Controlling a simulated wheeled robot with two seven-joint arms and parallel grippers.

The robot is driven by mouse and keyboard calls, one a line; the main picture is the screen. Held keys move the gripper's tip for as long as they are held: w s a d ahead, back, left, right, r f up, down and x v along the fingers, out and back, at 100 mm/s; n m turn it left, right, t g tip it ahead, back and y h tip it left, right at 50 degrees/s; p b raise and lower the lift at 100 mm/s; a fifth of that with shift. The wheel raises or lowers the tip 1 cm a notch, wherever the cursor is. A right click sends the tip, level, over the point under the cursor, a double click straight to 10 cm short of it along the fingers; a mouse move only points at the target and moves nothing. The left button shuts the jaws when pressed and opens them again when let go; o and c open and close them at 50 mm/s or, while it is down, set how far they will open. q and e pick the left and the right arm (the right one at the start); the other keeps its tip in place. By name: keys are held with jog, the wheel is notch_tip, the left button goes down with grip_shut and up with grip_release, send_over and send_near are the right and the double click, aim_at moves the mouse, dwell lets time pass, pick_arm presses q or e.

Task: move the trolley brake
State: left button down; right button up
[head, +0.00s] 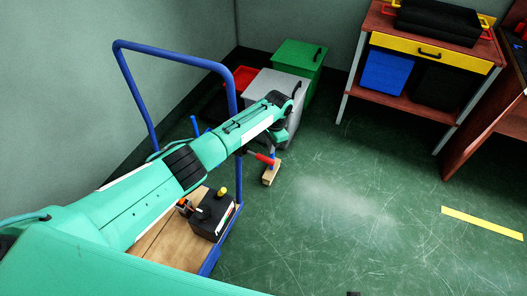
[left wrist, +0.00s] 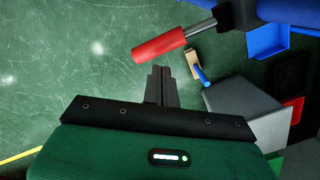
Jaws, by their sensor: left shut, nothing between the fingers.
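The trolley (head: 160,250) stands at the left, with a wooden deck and a tall blue tube handle (head: 175,53). Its brake lever has a red grip (head: 265,159) on a metal rod, sticking out past the trolley's side. In the left wrist view the red grip (left wrist: 160,52) lies just beyond my fingertips and slants up to the right. My left gripper (left wrist: 160,72) is shut and empty, with a small apparent gap to the grip. In the head view the gripper (head: 268,142) points down near the grip. My right gripper is not in view.
A wooden block with a blue handle (head: 270,175) is on the floor by the brake. A black box (head: 212,215) sits on the deck. Grey (head: 265,85) and green (head: 300,62) bins stand behind; a red workbench (head: 420,55) is at the back right.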

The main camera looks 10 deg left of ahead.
pick_arm(q)
jog(key=shift+w+d, duration=0.2)
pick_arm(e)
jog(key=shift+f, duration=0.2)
pick_arm(q)
jog(key=shift+r, duration=0.1)
